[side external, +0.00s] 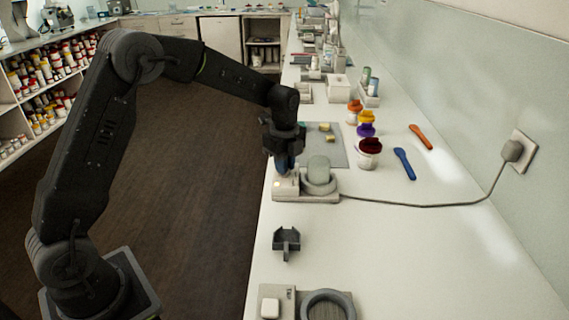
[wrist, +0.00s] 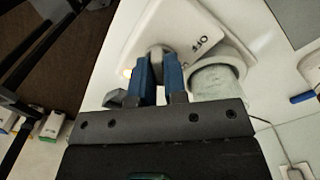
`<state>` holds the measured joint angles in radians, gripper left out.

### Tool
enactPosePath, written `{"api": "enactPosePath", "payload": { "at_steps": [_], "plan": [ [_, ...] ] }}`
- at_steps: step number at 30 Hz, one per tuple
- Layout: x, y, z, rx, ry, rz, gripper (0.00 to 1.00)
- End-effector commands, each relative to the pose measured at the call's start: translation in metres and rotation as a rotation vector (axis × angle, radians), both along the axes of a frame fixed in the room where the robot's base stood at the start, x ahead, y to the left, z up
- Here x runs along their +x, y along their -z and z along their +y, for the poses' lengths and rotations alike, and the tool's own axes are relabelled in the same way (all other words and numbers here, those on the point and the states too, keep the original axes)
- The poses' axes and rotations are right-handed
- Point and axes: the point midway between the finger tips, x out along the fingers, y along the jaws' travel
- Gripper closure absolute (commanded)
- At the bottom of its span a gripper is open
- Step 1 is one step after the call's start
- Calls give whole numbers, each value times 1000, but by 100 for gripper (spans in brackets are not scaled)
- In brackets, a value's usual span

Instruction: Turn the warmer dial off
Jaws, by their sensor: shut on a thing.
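The warmer (side external: 318,198) is a pale box on the white counter with a cord to the wall. It fills the top of the wrist view (wrist: 160,22), with dark markings beside its dial. A cloudy, pale green vessel (side external: 319,168) stands in its round seat, and also shows in the wrist view (wrist: 214,84). My gripper (side external: 283,168) points down over the warmer's left end. Its blue fingers (wrist: 159,68) are shut on the grey dial (wrist: 156,57), one on each side. A small light (side external: 277,184) glows on the warmer. The dial is hidden in the side view.
Jars with coloured lids (side external: 368,150) stand behind the warmer, with a blue spatula (side external: 404,163) and orange spatula (side external: 421,136) to the right. The cord (side external: 430,206) crosses the counter to the wall plug (side external: 512,150). A dark holder (side external: 286,241) stands in front.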

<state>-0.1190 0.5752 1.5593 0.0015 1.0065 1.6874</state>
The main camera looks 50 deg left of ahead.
Motion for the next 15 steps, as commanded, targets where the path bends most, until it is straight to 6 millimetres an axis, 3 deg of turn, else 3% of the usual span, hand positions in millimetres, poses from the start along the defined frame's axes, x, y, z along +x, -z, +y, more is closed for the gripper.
{"api": "enactPosePath", "payload": {
  "at_steps": [8, 15],
  "plan": [
    [0, 0, 0, -1, -61, 1, 100],
    [0, 0, 0, -2, -225, 1, 100]
  ]
}}
